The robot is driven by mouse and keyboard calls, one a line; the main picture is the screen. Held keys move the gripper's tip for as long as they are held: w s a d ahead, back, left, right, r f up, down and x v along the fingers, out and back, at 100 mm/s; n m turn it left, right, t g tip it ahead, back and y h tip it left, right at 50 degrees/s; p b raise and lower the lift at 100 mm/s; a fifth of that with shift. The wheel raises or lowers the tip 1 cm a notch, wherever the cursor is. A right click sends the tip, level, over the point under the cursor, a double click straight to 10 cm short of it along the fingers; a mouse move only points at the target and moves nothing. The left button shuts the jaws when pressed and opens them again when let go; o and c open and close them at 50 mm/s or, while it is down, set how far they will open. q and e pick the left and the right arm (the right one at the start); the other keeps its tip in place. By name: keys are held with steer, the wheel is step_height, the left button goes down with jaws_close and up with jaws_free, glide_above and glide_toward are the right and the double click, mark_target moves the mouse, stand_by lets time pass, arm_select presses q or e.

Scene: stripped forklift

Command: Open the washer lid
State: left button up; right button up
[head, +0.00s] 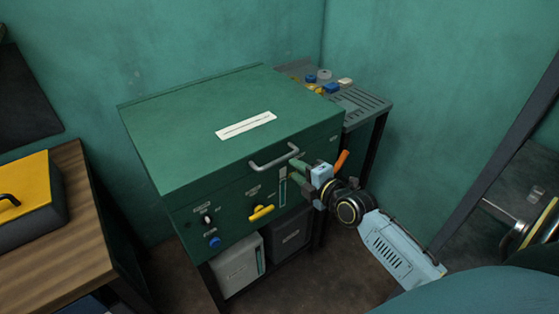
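The washer is a green box-shaped machine; its wide flat lid (215,112) is down and carries a white label (246,125). A grey bar handle (273,163) is fixed to the lid's front edge. My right gripper (306,172) is in front of the washer's front right side, just right of and slightly below the handle. It is seen small and from behind, so I cannot tell how far its fingers are apart. The handle's bar is visible and no finger shows around it. My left gripper is not in view.
The front panel has a yellow knob (261,212) and a blue button (214,242). A grey slatted side shelf (362,105) with small parts adjoins the right side. A wooden bench (70,215) with a yellow-topped case (25,185) stands left.

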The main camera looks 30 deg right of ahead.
mark_target(281, 161)
steer(key=x, duration=0.8)
steer(key=shift+w+a+f+b, duration=0.1)
steer(key=shift+w+b, duration=0.15)
steer(key=shift+b, duration=0.15)
jaws_close()
